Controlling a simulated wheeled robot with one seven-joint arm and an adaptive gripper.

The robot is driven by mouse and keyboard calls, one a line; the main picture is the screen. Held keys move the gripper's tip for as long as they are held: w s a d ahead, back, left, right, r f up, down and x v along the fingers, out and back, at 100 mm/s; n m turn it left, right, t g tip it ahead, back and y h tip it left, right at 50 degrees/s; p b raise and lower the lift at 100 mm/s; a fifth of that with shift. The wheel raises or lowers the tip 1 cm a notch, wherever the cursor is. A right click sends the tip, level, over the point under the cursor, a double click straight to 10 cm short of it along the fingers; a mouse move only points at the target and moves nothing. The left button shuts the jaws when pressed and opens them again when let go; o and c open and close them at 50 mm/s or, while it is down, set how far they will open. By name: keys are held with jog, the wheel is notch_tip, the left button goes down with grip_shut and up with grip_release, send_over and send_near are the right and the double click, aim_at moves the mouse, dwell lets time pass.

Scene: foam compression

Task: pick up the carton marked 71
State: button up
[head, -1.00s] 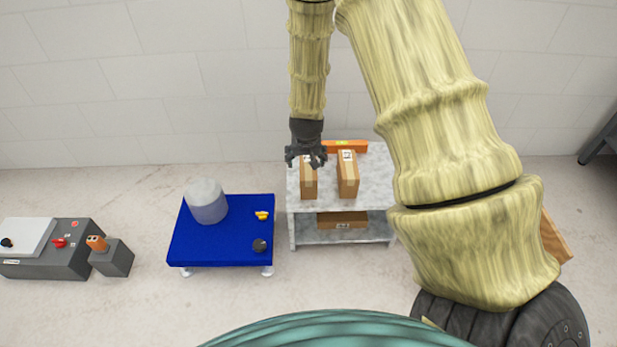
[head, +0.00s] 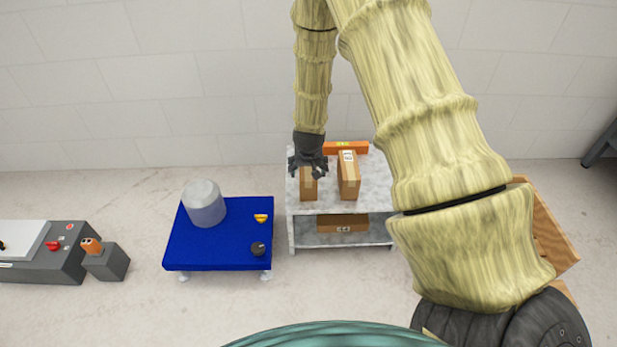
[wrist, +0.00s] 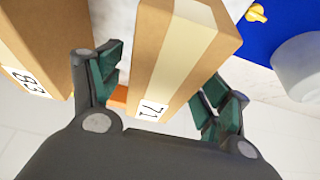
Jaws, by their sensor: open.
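The carton marked 71 (wrist: 178,62) is a tall brown box with a pale tape strip and a white label reading 71 in the wrist view. In the head view the carton (head: 308,188) stands on the upper shelf of a grey marbled rack (head: 327,195), its top partly hidden by my gripper (head: 307,167). In the wrist view my gripper (wrist: 160,91) is open, with one green-padded finger on each side of the carton's labelled end. A gap shows beside the left finger; whether the right finger touches cannot be told.
A carton marked 83 (wrist: 38,50) stands close beside, also seen in the head view (head: 349,177). An orange box (head: 345,147) lies behind. Another carton (head: 342,223) is on the lower shelf. A blue table (head: 215,247) with a grey cylinder (head: 204,203) stands left.

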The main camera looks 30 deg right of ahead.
jog(key=shift+f, duration=0.3)
dwell(0.5)
jog(key=shift+c, duration=0.2)
jog(key=c, duration=1.4)
jog(key=shift+c, duration=0.3)
jog(key=shift+r, duration=0.1)
